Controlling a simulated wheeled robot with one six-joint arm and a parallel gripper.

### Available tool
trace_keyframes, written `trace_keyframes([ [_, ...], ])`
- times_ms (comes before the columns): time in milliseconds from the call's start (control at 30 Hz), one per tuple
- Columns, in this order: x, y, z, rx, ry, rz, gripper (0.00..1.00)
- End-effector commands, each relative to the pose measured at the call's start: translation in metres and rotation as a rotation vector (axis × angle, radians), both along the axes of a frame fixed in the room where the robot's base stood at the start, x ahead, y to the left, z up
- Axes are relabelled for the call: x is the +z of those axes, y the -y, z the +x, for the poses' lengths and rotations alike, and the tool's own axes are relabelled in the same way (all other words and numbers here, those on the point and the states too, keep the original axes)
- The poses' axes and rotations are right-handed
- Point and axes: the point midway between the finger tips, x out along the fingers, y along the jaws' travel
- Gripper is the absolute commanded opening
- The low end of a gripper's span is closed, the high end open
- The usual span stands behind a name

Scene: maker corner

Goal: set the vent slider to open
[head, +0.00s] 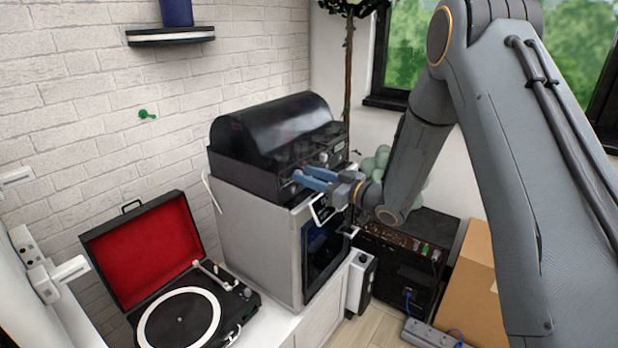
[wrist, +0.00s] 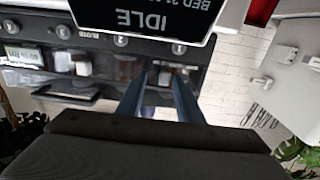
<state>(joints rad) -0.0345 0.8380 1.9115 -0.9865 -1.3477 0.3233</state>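My gripper (head: 301,176) has two blue fingers. In the head view they reach left to the front of a black machine (head: 262,130) with a domed dark cover, which sits on a silver cabinet. In the wrist view my gripper (wrist: 159,82) shows the fingers apart with nothing clearly held between them. Their tips are in front of the machine's dark front panel (wrist: 100,50); contact cannot be told. That panel has round numbered knobs (wrist: 120,41) and small blocks below. I cannot tell which part is the vent slider, or its setting.
A screen (wrist: 145,18) reads IDLE, upside down in the wrist view. The silver cabinet (head: 258,245) has a dark glass front. An open red-lined turntable (head: 180,318) stands left. A cardboard box (head: 470,290) and power strip (head: 430,335) are on the floor at right.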

Motion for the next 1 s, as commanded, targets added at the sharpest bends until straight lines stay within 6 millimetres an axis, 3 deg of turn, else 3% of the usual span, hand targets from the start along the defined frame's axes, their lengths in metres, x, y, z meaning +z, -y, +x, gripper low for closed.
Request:
trace_keyframes([
  [267, -0.001, 0.000, -0.002, 0.003, -0.001, 0.001, 0.33],
  [700, -0.002, 0.054, -0.035, -0.001, -0.001, -0.001, 0.33],
  [1000, 0.000, 0.065, -0.044, 0.002, 0.000, 0.000, 0.33],
])
